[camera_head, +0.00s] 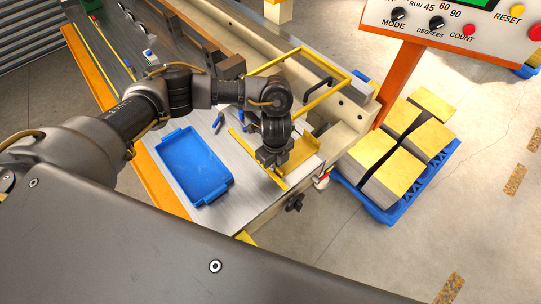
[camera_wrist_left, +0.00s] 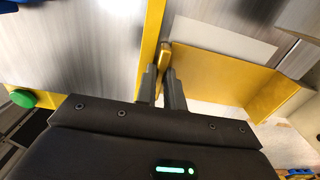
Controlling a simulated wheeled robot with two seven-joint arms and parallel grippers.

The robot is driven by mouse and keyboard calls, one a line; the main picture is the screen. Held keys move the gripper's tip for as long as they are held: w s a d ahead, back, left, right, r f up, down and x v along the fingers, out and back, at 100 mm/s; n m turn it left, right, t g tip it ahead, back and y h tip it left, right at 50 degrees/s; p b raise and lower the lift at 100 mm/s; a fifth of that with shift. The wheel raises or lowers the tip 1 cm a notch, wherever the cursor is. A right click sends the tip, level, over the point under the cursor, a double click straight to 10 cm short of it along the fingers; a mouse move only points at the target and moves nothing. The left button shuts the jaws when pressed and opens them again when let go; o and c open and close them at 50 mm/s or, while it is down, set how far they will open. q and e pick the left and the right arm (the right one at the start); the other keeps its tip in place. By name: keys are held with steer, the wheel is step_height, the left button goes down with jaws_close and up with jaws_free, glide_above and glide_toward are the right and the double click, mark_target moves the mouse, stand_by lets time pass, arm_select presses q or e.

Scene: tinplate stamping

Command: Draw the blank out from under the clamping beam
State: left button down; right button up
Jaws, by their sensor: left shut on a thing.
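The blank is a gold sheet (camera_head: 303,152) with a bent-up edge, on the machine bed at right of my left gripper. In the left wrist view the blank (camera_wrist_left: 215,78) lies flat, with a raised flange (camera_wrist_left: 280,98) on its right. My left gripper (camera_head: 271,165) points down at its left side. In the left wrist view its fingers (camera_wrist_left: 163,84) are shut on a narrow gold edge (camera_wrist_left: 165,55), seemingly the blank's. A yellow strip (camera_head: 257,160) runs just left of the gripper. I cannot tell which part is the clamping beam. My right gripper is out of view.
A blue tray (camera_head: 195,168) lies on the bench (camera_head: 240,205) to the left. A yellow guard frame (camera_head: 330,80) stands behind the gripper. Gold-topped stacks (camera_head: 405,140) sit on a blue pallet (camera_head: 384,214) at right, below the control panel (camera_head: 460,22).

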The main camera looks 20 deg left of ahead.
mark_target(281, 172)
arm_select(q)
steer(key=shift+s+d+p, duration=0.25)
steer(key=shift+s+d, duration=0.1)
steer(key=shift+d, duration=0.2)
steer(key=shift+s+d+p, duration=0.2)
steer(key=shift+s+d, duration=0.1)
steer(key=shift+d, duration=0.25)
steer(key=shift+s+d, duration=0.15)
steer(key=shift+d, duration=0.15)
steer(key=c, duration=1.4)
jaws_free()
steer(key=shift+c, duration=0.2)
step_height(281, 172, up, 11)
steer(key=shift+b, duration=0.35)
steer(key=shift+f, duration=0.15)
